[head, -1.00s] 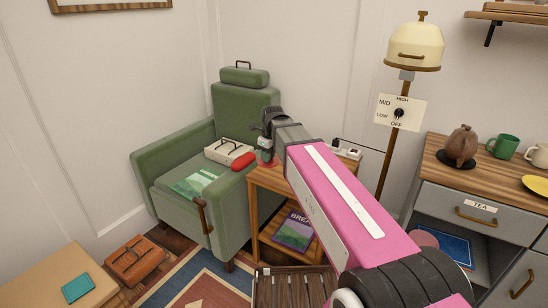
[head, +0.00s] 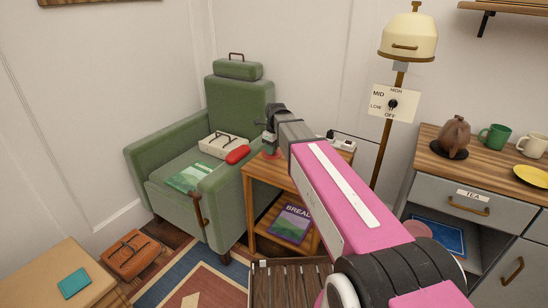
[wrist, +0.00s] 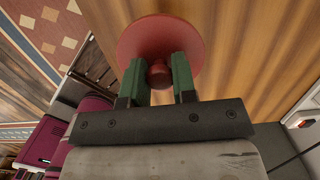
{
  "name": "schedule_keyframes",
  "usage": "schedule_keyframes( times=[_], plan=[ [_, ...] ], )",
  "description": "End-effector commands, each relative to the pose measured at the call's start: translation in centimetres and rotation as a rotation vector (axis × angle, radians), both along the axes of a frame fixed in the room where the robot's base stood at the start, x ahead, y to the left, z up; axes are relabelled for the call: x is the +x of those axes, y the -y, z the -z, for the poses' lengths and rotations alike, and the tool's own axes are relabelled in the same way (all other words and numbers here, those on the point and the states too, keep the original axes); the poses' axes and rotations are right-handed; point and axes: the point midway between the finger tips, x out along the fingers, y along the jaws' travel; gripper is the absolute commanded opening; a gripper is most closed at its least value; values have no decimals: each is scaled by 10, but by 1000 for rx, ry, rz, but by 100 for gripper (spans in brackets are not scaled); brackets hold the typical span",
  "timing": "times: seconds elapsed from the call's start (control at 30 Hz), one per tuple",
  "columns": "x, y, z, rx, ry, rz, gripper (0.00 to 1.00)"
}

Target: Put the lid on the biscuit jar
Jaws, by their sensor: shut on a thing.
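A round red lid with a small knob (wrist: 160,36) fills the top middle of the wrist view. My gripper (wrist: 158,66) has its green fingers on either side of the knob and is shut on it. In the head view my gripper (head: 268,140) is over the left part of the wooden side table (head: 262,176), with a bit of red lid (head: 270,155) below it. I cannot tell whether the lid touches the tabletop. I cannot make out a biscuit jar for certain; my pink arm hides part of the table.
A green armchair (head: 221,117) stands left of the table. A white socket box (head: 342,145) is at the table's back right. A floor lamp (head: 407,42) stands behind. A cabinet (head: 436,182) at right bears a brown pot (head: 456,136), mugs and a yellow plate.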

Motion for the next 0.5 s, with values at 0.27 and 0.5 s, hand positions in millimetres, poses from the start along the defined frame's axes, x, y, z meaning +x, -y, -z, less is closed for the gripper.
schedule_keyframes(
  times=[0.27, 0.5],
  plan=[
    [10, 11, 12, 0, 0, -2, 2],
    [10, 10, 41, 0, -1, -1, 2]
  ],
)
